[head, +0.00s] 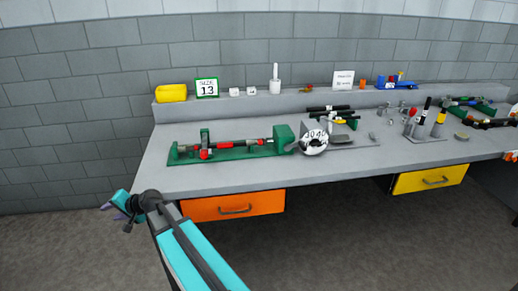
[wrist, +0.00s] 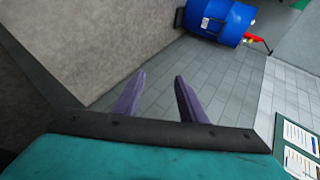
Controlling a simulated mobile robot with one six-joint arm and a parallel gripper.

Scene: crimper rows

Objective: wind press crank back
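The press (head: 225,148) looks like the long green device lying on the bench, with red and grey parts along its bed and a green block (head: 284,138) at its right end. A round black-and-white dial or wheel (head: 314,143) with numbers on it sits just right of that block. I cannot clearly make out a separate crank handle. My gripper (head: 117,206) is off the bench's left front corner, well apart from the press. In the wrist view my gripper (wrist: 158,84) shows two purple fingers apart with nothing between them. The press is not in the wrist view.
The grey bench (head: 200,185) has an orange drawer (head: 235,206) and a yellow drawer (head: 430,178) below. Tools crowd its right half. A yellow bin (head: 171,93) and a "SIZE 13" sign (head: 207,88) stand on the back shelf. A blue barrel (wrist: 220,20) lies on the floor.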

